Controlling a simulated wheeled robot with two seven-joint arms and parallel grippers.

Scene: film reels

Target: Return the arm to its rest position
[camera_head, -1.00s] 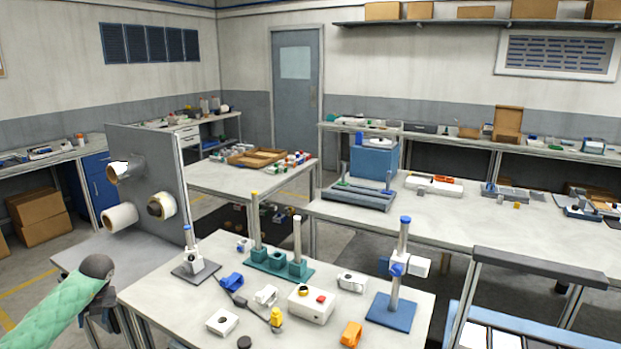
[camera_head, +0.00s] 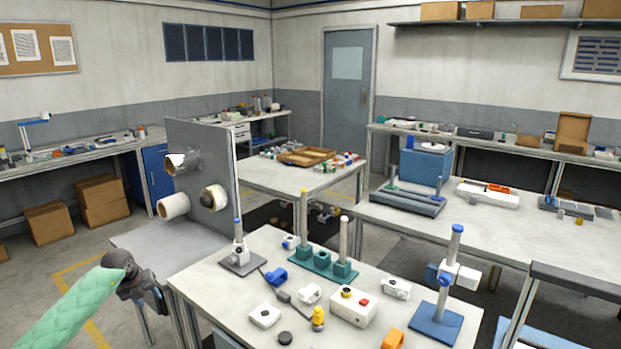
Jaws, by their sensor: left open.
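My left arm comes in from the lower left in a green padded sleeve. My left gripper (camera_head: 158,300) hangs at its dark wrist, left of the near table (camera_head: 205,277) and apart from it. It looks small and partly turned away, with nothing visible in it. My right gripper is out of view. On the grey upright panel (camera_head: 204,145), rolls of film or tape sit on pegs, among them a white roll (camera_head: 174,206) and a dark-centred roll (camera_head: 214,198).
The near table holds a green base with posts (camera_head: 322,264), a blue stand (camera_head: 437,325), a white box with a red button (camera_head: 354,307) and small parts. A long workbench (camera_head: 400,212) stands at right. Cardboard boxes (camera_head: 103,200) lie on the floor at left, with open floor before them.

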